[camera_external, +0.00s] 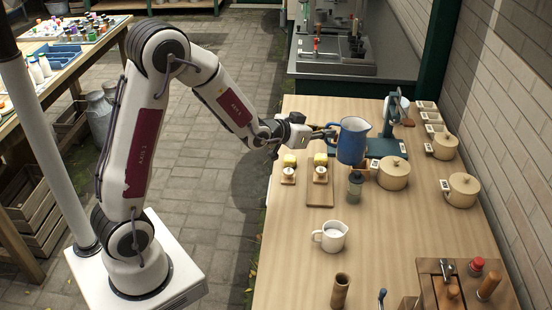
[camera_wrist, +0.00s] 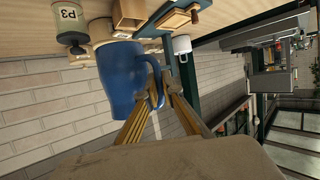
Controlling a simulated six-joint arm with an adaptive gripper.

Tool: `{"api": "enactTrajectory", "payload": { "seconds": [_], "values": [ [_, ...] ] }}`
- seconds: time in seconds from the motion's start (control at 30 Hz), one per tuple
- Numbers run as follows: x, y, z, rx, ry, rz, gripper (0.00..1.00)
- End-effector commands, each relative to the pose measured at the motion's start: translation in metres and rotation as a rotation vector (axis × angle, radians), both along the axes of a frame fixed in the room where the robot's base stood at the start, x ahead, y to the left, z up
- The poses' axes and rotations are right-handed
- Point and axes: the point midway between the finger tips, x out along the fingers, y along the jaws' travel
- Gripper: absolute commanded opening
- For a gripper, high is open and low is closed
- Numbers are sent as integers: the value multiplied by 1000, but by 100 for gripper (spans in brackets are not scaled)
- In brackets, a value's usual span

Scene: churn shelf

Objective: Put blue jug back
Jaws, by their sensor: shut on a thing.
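The blue jug (camera_external: 352,141) is upright and held above the wooden table in the external view. My gripper (camera_external: 329,132) comes from the left and is shut on the jug's handle side. In the wrist view the blue jug (camera_wrist: 122,78) fills the left middle, with its handle between the fingers of my gripper (camera_wrist: 170,91). Whether the jug's base touches anything behind it cannot be told.
A green scale-like stand (camera_external: 390,130) is close behind the jug. Lidded pots (camera_external: 393,174) line the right side. A white jug (camera_external: 332,236) stands nearer. The table's front middle (camera_external: 400,245) is clear.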

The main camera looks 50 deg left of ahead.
Motion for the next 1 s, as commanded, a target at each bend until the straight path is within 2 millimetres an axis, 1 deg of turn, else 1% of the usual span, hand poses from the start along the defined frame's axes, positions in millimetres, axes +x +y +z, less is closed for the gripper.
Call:
{"api": "enactTrajectory", "payload": {
  "seconds": [0.17,0.3,0.7,1.0],
  "values": [
    [-6,4,-5,7,-1,51,0],
    [-4,-1,-4,11,-3,77,0],
    [12,-38,7,13,-7,107,0],
    [19,-68,13,9,-7,127,0]
  ]
}}
